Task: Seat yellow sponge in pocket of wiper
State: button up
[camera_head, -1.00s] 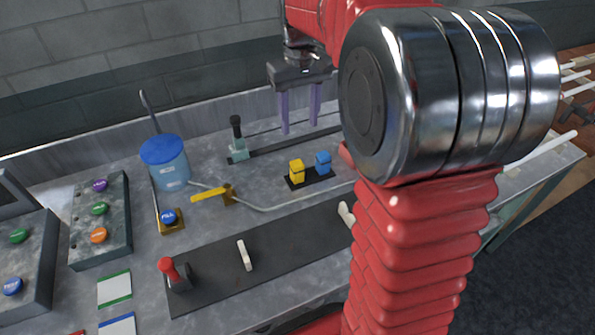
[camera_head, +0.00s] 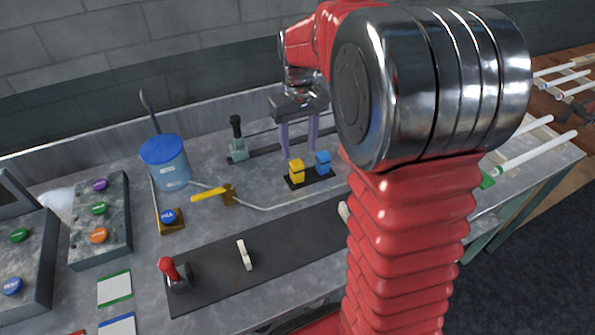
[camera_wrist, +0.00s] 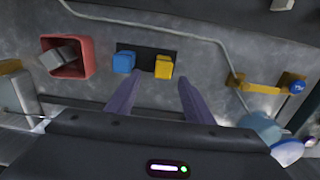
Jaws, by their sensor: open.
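The yellow sponge (camera_head: 296,172) is a small block on a black holder (camera_head: 318,178), left of a blue block (camera_head: 323,162) in the head view. In the wrist view the yellow sponge (camera_wrist: 163,67) is right of the blue block (camera_wrist: 123,63). My gripper (camera_head: 299,150) is open and empty, its two purple fingers pointing down just behind the blocks. In the wrist view my gripper's tips (camera_wrist: 160,80) spread either side of the yellow sponge's near edge, apart from it. A teal block with a black handle (camera_head: 237,140) stands on a rail; I cannot tell whether it is the wiper.
A blue-lidded container (camera_head: 165,163) and a yellow lever (camera_head: 212,194) lie to the left. A red open box (camera_wrist: 84,46) with a grey piece inside is beside the blocks. A dark strip with a red-knobbed lever (camera_head: 170,268) runs along the front. My arm hides much of the right.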

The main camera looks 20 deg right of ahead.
aim_at(297, 163)
jog(key=f, duration=0.5)
jog(key=shift+s+a, duration=0.1)
jog(key=shift+a, duration=0.25)
jog(key=shift+c, duration=0.2)
jog(key=c, duration=1.1)
